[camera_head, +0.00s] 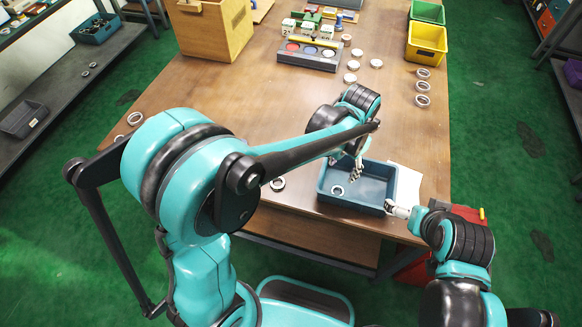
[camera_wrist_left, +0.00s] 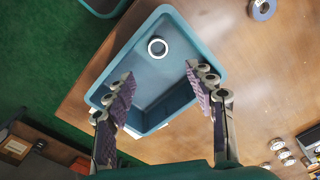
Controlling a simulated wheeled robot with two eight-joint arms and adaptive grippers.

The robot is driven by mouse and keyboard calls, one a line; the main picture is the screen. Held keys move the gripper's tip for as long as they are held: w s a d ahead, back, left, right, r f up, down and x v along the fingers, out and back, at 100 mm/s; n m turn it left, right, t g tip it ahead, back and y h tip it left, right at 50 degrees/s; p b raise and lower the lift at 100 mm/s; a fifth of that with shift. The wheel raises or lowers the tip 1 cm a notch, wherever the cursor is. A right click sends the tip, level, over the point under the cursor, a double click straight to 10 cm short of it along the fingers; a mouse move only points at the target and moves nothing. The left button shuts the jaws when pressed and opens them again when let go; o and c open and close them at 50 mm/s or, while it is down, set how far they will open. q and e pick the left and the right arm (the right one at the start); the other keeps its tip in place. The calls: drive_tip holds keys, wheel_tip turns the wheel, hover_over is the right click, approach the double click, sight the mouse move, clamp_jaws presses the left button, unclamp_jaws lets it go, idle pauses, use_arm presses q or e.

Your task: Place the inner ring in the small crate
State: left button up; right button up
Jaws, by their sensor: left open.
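A blue crate (camera_head: 380,202) stands near the front edge of the table; it fills the middle of the left wrist view (camera_wrist_left: 190,100). One metal ring (camera_head: 338,190) lies flat on its floor, and it also shows in the left wrist view (camera_wrist_left: 157,53). I cannot tell for sure that it is the inner ring. My left gripper (camera_head: 356,171) is open and empty above the crate, its fingers spread in the left wrist view (camera_wrist_left: 160,73), apart from the ring. My right gripper (camera_head: 391,208) is by the crate's front right corner; its jaws are too small to read.
Another ring (camera_head: 277,184) lies on the table left of the crate. Several rings lie farther back. A grey fixture (camera_head: 308,53), a wooden box (camera_head: 215,30) and a yellow bin (camera_head: 427,43) stand toward the back. The table's middle left is clear.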

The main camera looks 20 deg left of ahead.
use_arm(q)
drive_tip(key=s+a+r+n+t, duration=0.3)
drive_tip(key=s+a, duration=0.3)
drive_tip(key=a, duration=0.2)
drive_tip(key=s+a+r+n+t, duration=0.3)
drive_tip(key=s+a, duration=0.3)
drive_tip(key=a, duration=0.3)
drive_tip(key=shift+a+r+n+t, duration=0.15)
drive_tip(key=shift+r+n+t, duration=0.15)
drive_tip(key=shift+r+t, duration=0.35)
